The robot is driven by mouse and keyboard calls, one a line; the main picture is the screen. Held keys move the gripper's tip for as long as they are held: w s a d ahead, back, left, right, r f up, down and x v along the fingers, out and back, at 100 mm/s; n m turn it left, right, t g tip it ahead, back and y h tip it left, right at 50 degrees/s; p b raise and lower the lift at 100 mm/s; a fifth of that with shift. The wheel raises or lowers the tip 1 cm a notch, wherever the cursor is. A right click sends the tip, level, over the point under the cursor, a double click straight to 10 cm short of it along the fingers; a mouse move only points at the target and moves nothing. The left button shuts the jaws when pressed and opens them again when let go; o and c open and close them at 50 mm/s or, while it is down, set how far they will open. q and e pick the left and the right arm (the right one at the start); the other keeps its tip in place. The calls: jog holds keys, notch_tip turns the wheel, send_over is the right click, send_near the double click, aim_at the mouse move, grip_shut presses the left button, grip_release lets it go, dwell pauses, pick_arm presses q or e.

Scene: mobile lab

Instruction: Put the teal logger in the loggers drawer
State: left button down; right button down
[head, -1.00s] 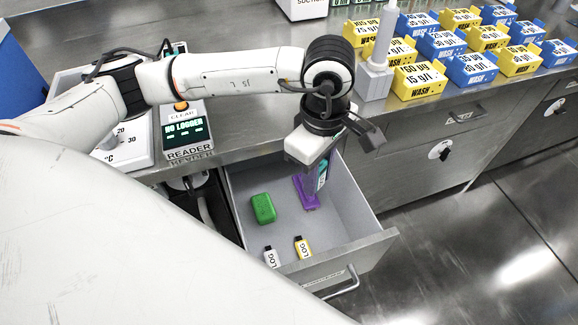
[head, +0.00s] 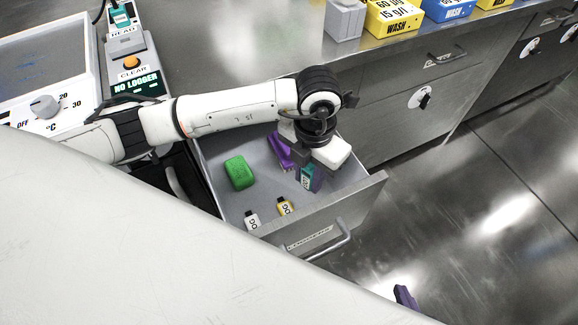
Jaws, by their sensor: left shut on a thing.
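The teal logger (head: 307,177) is in the grip of my left gripper (head: 314,174), tilted, with a white label on it. It is over the right part of the open drawer (head: 258,199). I cannot tell whether it touches the drawer floor. The drawer front has a label (head: 310,238) too small to read surely. A dark purple tip (head: 405,297) at the bottom right seems to be my right gripper, mostly out of view.
The reader (head: 135,80) on the bench shows "NO LOGGER", with a teal piece (head: 121,16) at its top. A white device with a knob (head: 44,106) stands left of it. Yellow (head: 393,18) and blue wash boxes stand on the bench at the back. The drawer's right corner is bare.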

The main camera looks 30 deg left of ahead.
aim_at(310, 164)
pick_arm(q)
notch_tip(310, 164, down, 7)
jog(key=shift+f+b, duration=0.2)
jog(key=shift+b, duration=0.3)
jog(key=shift+f, duration=0.2)
jog(key=c, duration=1.4)
grip_release()
notch_tip(310, 164, up, 12)
jog(key=shift+r+p, duration=0.2)
jog(key=shift+p, duration=0.75)
